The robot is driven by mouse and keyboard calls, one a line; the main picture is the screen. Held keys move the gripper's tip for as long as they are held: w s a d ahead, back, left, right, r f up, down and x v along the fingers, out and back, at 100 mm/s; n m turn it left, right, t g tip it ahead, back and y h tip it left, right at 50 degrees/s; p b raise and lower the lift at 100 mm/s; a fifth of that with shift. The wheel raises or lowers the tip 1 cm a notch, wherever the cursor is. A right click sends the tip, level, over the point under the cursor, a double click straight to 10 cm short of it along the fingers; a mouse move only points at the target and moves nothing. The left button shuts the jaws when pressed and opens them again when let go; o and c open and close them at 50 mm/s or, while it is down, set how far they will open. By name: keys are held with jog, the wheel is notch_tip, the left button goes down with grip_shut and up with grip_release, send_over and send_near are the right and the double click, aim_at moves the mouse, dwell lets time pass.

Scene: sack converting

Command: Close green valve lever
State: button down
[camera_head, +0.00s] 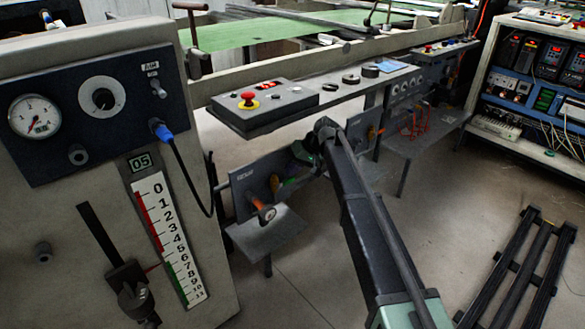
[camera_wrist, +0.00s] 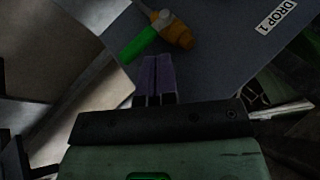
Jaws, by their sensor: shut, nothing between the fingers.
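The green valve lever (camera_wrist: 136,46) shows in the wrist view, sloping from an orange and yellow valve body (camera_wrist: 176,32) down to the left. The valve is on a dark blue-grey panel (camera_wrist: 225,45) labelled "DROP 1". My gripper (camera_wrist: 158,60) is shut and empty, its purple-grey fingers side by side. The fingertips appear just below the lever and valve body; I cannot tell whether they touch. In the head view, my gripper (camera_head: 304,153) is by the small panel under the control desk, and a bit of green (camera_head: 287,182) shows there, partly hidden.
A control desk (camera_head: 270,103) with a red stop button overhangs the panel. A grey shelf (camera_head: 268,234) juts out below. A second valve panel (camera_head: 364,128) stands to the right. A black slatted frame (camera_head: 520,265) lies on the otherwise open floor at right.

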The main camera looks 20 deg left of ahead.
jog(key=w+d+r+p, duration=1)
jog(key=d+r, duration=0.2)
jog(key=d, duration=0.2)
jog(key=shift+d+r+p, duration=0.2)
jog(key=shift+d+p, duration=0.1)
jog(key=shift+p, duration=0.05)
jog(key=s+d+f+m+t+h, duration=0.1)
jog(key=s+d+m+h, duration=0.15)
jog(key=s+d, duration=0.85)
jog(key=s+d+f+m+t+h, duration=0.1)
jog(key=s+d+m+h, duration=0.15)
jog(key=s+d, duration=0.95)
jog(key=s+d+f+m+t+h, duration=0.1)
jog(key=s+d+f+m+h, duration=0.3)
jog(key=s, duration=1.3)
notch_tip(320, 180, up, 25)
jog(key=w+d+y+p, duration=0.1)
jog(key=y+p, duration=0.1)
jog(key=p, duration=2)
jog(key=shift+w+d+n, duration=0.15)
jog(key=shift+w+n, duration=0.15)
